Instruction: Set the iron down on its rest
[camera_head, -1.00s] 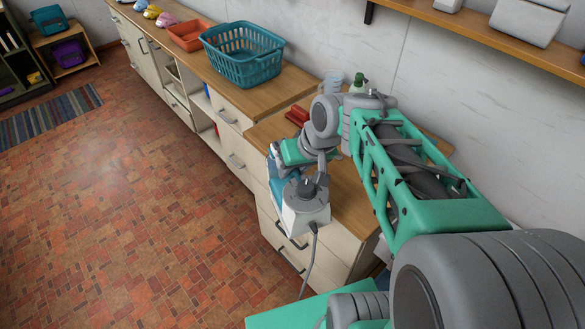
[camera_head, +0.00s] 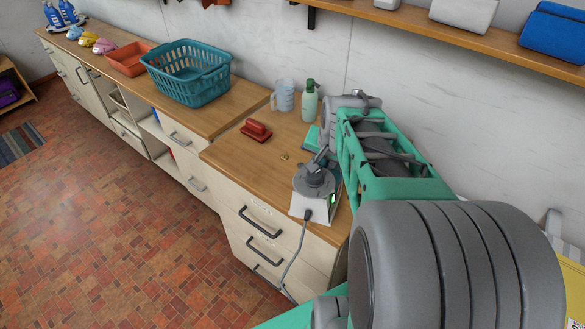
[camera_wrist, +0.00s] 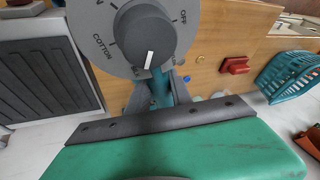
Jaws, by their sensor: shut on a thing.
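The iron (camera_head: 310,203) has a pale end with a green display, a grey dial with a black knob and a trailing cord. It is over the near end of the wooden counter; I cannot tell whether it touches. My gripper (camera_wrist: 160,90) is shut on the iron's teal part, just below the dial. The dial (camera_wrist: 146,38), with "COTTON" and "OFF" lettering, fills the top of the wrist view. My arm hides much of the iron in the head view. A dark ribbed panel (camera_wrist: 45,75) in a pale frame shows at left; I cannot tell whether it is the rest.
On the counter (camera_head: 235,160) are a red block-like thing (camera_head: 256,131), a clear jug (camera_head: 283,97), a green bottle (camera_head: 310,101) and a small yellow thing (camera_head: 284,156). A teal basket (camera_head: 188,75) stands further left. A shelf (camera_head: 420,32) runs along the wall above.

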